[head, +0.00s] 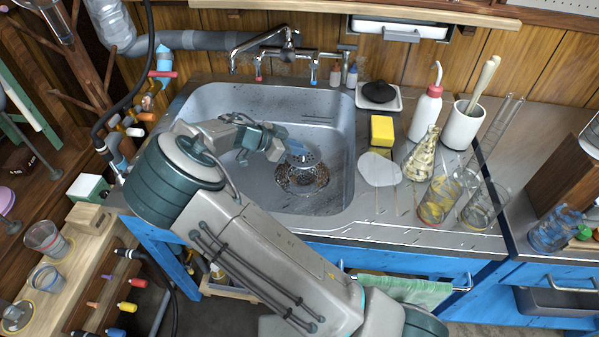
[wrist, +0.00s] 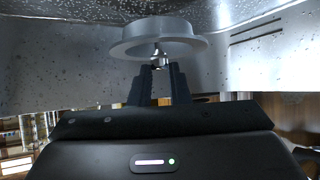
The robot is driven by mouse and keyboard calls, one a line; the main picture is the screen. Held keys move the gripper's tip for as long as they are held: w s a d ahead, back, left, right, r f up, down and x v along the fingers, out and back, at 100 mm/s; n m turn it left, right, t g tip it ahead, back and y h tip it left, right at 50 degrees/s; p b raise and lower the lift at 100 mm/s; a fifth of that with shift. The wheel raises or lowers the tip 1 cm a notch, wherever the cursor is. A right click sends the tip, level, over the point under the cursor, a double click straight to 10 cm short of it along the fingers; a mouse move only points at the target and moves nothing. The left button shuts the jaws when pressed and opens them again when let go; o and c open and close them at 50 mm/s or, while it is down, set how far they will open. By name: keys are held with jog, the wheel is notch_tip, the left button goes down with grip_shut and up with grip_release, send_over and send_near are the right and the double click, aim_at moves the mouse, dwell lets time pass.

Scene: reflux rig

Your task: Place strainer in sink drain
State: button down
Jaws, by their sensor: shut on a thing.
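The strainer (wrist: 157,38) is a round, grey metal piece with a wide rim. In the wrist view it is held between the fingertips of my gripper (wrist: 158,66), which grip a small knob on it. In the head view, my gripper (head: 296,148) is inside the sink (head: 342,130), and the strainer (head: 309,160) shows at its tip. The drain (head: 303,180), a dark, rusty round opening in the sink floor, is just below the strainer in the picture. The strainer overlaps part of the drain's far edge. I cannot tell whether it touches the sink floor.
A tap (head: 285,45) stands behind the sink. To the right are a yellow sponge (head: 382,130), a red-and-white bottle (head: 426,108), a flask (head: 421,155) and several glass vessels. The sink's front and right floor are clear.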

notch_tip(320, 180, down, 8)
jog(key=shift+f+b, duration=0.1)
jog(key=shift+b, duration=0.45)
jog(key=c, duration=1.3)
grip_release()
jog(key=shift+c, duration=0.2)
jog(key=shift+p+v, duration=0.45)
jog(key=shift+v, duration=3.3)
